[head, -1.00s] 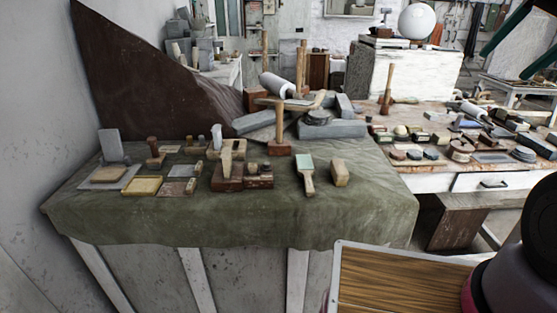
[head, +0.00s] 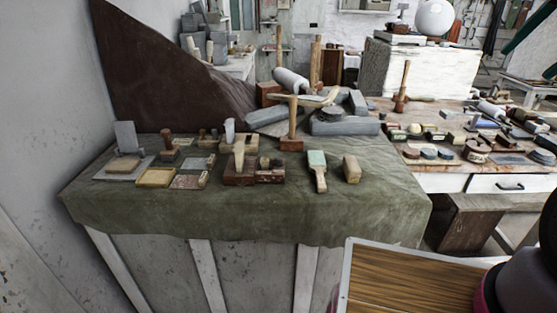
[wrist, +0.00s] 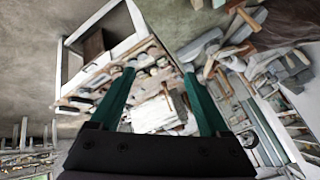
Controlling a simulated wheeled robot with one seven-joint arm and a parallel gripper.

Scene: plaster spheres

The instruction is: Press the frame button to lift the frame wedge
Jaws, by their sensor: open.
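On the green cloth-covered table (head: 300,220) in the head view, a dark red-brown wooden base (head: 239,178) carries a pale tan wedge-like piece (head: 239,157) that stands tilted. A smaller brown block with rounded knobs (head: 270,172) sits against its right side. I cannot tell for sure which part is the frame button or the frame wedge. My gripper (wrist: 159,72) shows in the wrist view with two green fingers spread apart and nothing between them. It is not seen near the wooden base, and the head view does not show its fingers.
A mallet (head: 292,143), a green-topped brush (head: 317,170) and a wooden block (head: 352,169) stand to the right. A yellow tray (head: 155,178) and small tools lie left. The cloth's front strip is clear. A second bench (head: 440,183) stands right.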

